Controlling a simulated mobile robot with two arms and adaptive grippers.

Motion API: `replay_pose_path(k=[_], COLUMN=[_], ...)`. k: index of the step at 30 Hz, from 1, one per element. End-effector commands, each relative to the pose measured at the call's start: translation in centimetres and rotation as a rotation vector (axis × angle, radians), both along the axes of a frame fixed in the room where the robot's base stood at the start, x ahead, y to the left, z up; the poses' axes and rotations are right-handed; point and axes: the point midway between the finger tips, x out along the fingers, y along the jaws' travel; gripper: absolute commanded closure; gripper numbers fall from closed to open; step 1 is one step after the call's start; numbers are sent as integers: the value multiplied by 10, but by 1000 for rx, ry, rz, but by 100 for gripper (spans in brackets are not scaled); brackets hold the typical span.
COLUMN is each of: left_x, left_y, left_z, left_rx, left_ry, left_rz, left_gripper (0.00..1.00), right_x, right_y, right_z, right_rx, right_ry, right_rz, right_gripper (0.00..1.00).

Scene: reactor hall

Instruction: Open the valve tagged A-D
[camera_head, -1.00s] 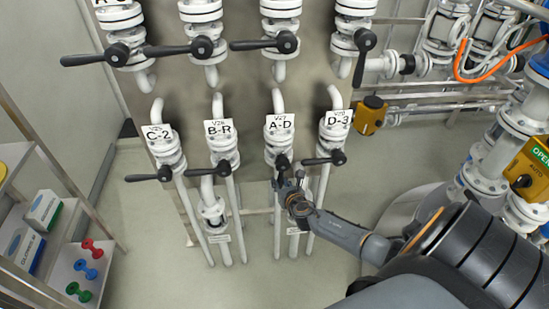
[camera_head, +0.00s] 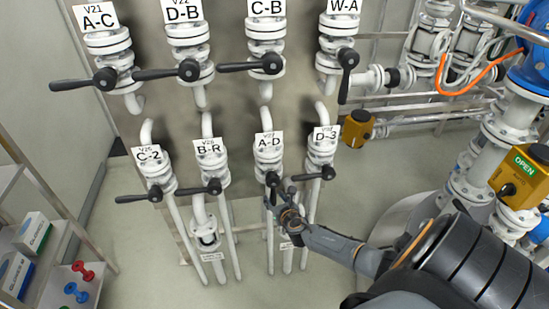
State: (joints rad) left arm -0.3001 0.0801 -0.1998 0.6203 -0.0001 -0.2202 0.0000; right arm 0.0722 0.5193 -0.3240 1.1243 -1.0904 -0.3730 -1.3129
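The valve tagged A-D (camera_head: 268,160) is in the lower row, between B-R and D-3. It is a white flanged valve with a white tag and a dark hub. Its dark lever (camera_head: 272,181) seems to point down from the hub towards my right gripper, which partly hides it. My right gripper (camera_head: 276,201) is just below the hub, at or very near the lever. Its fingers are small and dark here, so I cannot tell whether they are closed on the lever. My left gripper is out of view.
Beside it, the B-R valve (camera_head: 211,165) and D-3 valve (camera_head: 323,155) have dark levers pointing left. The C-2 valve (camera_head: 154,172) is farther left. Above is a row with larger levers, such as C-B (camera_head: 265,60). A shelf (camera_head: 75,265) stands at lower left.

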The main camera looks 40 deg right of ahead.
Motion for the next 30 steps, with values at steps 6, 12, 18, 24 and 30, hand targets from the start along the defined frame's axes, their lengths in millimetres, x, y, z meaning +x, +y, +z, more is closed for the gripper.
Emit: replay_pose_path(k=[6, 12, 18, 24, 30], left_x=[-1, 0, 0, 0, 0], left_y=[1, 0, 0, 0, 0], left_z=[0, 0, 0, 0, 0], left_rx=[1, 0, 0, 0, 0], left_ry=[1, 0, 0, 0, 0], left_rz=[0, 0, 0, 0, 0], left_gripper=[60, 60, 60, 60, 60], right_x=[0, -14, -44, -77, -98], right_y=[2, 6, 17, 28, 36], right_z=[2, 8, 20, 34, 44], right_rx=[1, 0, 2, 0, 0], right_ry=[-4, -3, -1, 0, -1], right_rz=[2, 4, 5, 3, 1], right_gripper=[56, 56, 56, 56, 56])
